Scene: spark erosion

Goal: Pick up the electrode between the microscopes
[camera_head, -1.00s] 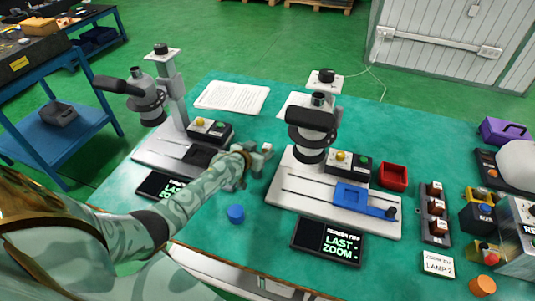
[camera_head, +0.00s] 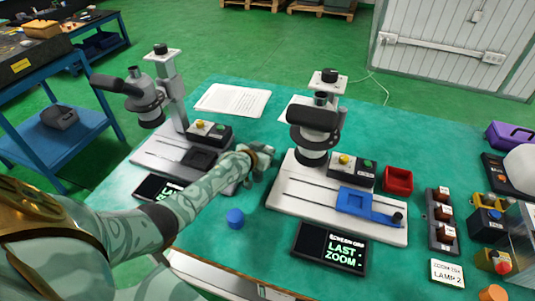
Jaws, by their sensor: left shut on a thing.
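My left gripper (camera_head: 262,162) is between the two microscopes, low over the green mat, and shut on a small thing. Its arm reaches in from the left. The held electrode is almost wholly hidden by the hand, so its shape and whether it touches the mat cannot be told. The left microscope (camera_head: 168,100) stands on a grey base to the left. The right microscope (camera_head: 317,125) stands on a pale base with a blue stage piece (camera_head: 354,200), just right of my gripper. My right gripper is not in view.
A blue round knob-like piece (camera_head: 235,217) lies near the front edge. A dark display (camera_head: 330,247) lies before the right microscope. A red tray (camera_head: 398,181) and a block with several switches (camera_head: 441,220) are to the right. Paper sheets (camera_head: 233,100) lie behind.

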